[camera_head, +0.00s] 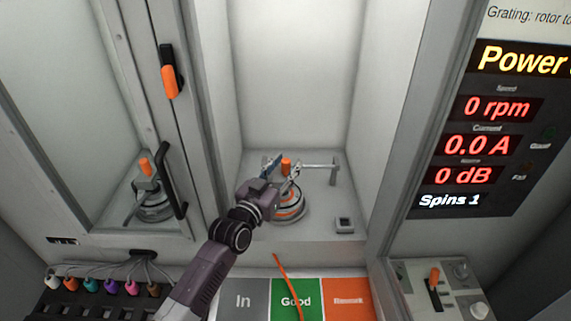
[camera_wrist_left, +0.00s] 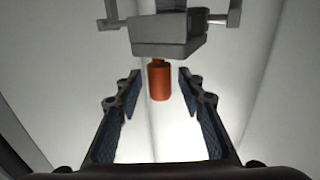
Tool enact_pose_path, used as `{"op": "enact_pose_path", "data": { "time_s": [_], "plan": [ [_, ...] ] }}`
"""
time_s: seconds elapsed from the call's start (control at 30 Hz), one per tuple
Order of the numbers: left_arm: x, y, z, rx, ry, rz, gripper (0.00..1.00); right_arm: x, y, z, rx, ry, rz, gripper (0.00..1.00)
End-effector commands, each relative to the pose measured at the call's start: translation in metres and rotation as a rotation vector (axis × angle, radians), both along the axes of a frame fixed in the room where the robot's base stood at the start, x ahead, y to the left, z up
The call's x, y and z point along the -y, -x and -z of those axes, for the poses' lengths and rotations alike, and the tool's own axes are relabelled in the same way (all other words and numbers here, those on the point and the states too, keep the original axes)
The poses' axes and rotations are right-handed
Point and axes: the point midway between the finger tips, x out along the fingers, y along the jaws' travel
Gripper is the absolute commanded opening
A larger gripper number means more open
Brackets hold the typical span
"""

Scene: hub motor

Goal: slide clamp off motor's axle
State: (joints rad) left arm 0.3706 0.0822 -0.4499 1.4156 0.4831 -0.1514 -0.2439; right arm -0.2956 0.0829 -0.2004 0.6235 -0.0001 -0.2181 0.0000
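My left gripper (camera_head: 279,172) reaches into the open middle bay, just over the motor (camera_head: 291,209), a round grey body with an orange ring. The clamp's orange handle (camera_head: 286,163) stands beside the fingers, and a metal bar (camera_head: 318,165) runs right from there. In the left wrist view the gripper (camera_wrist_left: 160,84) is open, its two blue-padded fingers on either side of the orange handle (camera_wrist_left: 159,82) with gaps visible. The grey clamp block (camera_wrist_left: 170,36) is beyond it. The axle is hidden. My right gripper is not in view.
A neighbouring bay on the left, behind a door with a black handle (camera_head: 172,180), holds a similar motor (camera_head: 153,203). A small grey box (camera_head: 344,225) sits at the bay's right front. An orange cable (camera_head: 283,271) hangs over the front edge. The display panel (camera_head: 495,130) stands right.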

Motion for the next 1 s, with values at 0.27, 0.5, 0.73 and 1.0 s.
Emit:
{"op": "enact_pose_path", "data": {
  "time_s": [0.27, 0.5, 0.73, 1.0],
  "plan": [
    [0.0005, -0.0008, -0.0004, 0.001, 0.000, 0.000, 0.35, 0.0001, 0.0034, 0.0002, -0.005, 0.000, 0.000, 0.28],
    [0.0002, -0.0007, -0.0002, 0.000, -0.001, 0.000, 0.08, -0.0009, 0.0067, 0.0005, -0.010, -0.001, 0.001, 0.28],
    [0.0001, -0.0006, -0.0001, 0.000, -0.001, 0.000, 0.00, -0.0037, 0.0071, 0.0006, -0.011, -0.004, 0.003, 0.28],
    [0.0074, -0.0005, -0.0004, 0.000, 0.001, 0.001, 0.00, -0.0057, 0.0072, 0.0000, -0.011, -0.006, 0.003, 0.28]
  ]
}}
